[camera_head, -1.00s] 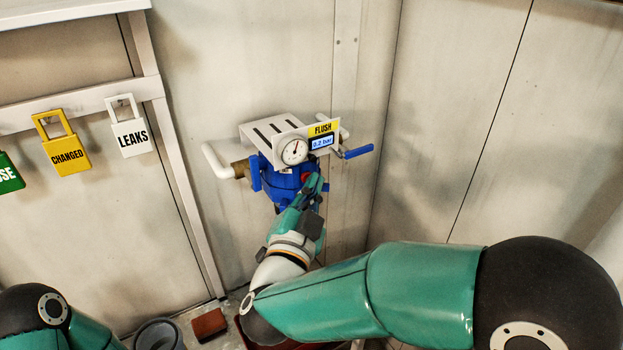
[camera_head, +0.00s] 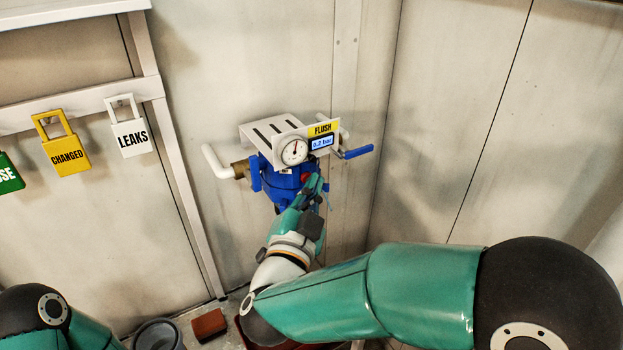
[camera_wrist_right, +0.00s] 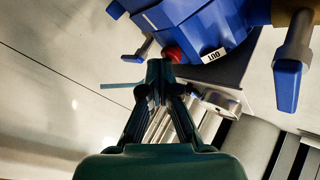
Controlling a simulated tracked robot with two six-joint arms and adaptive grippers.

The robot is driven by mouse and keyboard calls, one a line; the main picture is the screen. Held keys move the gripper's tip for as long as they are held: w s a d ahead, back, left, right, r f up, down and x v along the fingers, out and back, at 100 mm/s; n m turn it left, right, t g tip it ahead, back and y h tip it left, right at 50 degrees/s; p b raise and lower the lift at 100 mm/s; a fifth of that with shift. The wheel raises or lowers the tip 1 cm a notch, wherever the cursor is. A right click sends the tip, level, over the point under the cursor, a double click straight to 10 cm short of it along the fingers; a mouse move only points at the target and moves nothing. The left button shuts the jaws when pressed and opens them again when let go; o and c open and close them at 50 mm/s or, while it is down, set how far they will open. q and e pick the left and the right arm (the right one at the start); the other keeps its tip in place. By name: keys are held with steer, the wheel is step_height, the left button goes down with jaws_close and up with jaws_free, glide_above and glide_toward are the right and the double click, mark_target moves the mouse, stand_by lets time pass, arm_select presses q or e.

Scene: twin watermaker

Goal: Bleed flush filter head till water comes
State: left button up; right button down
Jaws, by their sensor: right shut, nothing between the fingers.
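The blue flush filter head (camera_head: 280,178) hangs under a white bracket on the wall, and its blue body fills the top of the right wrist view (camera_wrist_right: 205,30). A red button (camera_wrist_right: 172,53) is on its side next to an OUT label. My right gripper (camera_head: 314,184) is at the head's right side. Its fingertips (camera_wrist_right: 160,66) are together and empty, right by the red button; whether they touch it I cannot tell. A thin pale-blue streak (camera_wrist_right: 122,86) shows beside the fingertips; it looks like water, but I cannot be sure. My left gripper is out of view.
A gauge (camera_head: 294,150) and a FLUSH display (camera_head: 322,142) reading 0.2 bar sit above the head. A blue valve handle (camera_head: 358,152) sticks out right. LEAKS (camera_head: 131,138) and CHANGED (camera_head: 67,156) tags hang left. A grey bucket (camera_head: 158,335) and brown block (camera_head: 209,325) lie below.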

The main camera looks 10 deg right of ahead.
steer(key=shift+s, duration=0.1)
steer(key=shift+s+d+b, duration=0.35)
steer(key=shift+s+b, duration=0.1)
steer(key=shift+s, duration=0.25)
steer(key=s, duration=0.1)
steer(key=s+d+b, duration=0.1)
steer(key=s, duration=0.1)
steer(key=s+d, duration=0.1)
steer(key=shift+s+b, duration=0.3)
steer(key=shift+b, duration=0.05)
